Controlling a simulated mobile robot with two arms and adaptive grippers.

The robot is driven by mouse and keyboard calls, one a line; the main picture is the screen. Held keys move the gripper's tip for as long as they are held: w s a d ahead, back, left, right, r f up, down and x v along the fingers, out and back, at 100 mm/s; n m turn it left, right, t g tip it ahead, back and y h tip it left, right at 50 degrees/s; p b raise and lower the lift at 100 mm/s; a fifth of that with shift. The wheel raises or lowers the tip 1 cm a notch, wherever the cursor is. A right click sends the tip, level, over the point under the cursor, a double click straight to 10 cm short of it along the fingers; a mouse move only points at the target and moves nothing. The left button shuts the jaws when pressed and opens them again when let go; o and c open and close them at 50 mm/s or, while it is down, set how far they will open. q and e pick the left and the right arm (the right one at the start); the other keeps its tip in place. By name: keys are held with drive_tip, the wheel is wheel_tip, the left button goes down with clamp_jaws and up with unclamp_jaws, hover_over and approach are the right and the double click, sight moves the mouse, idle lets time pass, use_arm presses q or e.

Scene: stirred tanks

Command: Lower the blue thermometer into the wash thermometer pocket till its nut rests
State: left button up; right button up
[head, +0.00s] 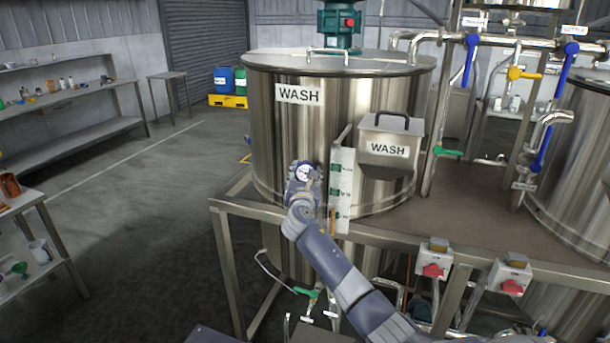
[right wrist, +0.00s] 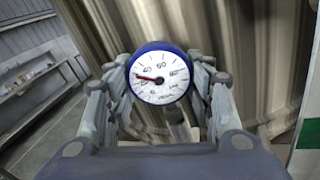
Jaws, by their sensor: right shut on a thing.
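The blue thermometer (right wrist: 160,76) has a round white dial with a blue rim and a red needle. My right gripper (right wrist: 160,100) is shut on it, with a finger on each side of the dial. In the head view the thermometer dial (head: 305,172) shows at the end of my right arm, in front of the wash tank (head: 340,130), left of the white strip on the tank. The thermometer's stem and nut are mostly hidden behind the dial and gripper. I cannot make out the wash thermometer pocket or whether the stem touches it. My left gripper is not in view.
A box labelled WASH (head: 390,145) and a white strip with green marks (head: 342,190) stand close right of my right gripper. Pipes with blue-handled valves (head: 471,60) are further right. Open floor (head: 130,220) lies to the left, with shelves (head: 70,100) beyond.

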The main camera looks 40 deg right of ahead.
drive_tip(key=o, duration=1.2)
drive_tip(key=shift+c, duration=0.2)
wheel_tip(320, 180, up, 10)
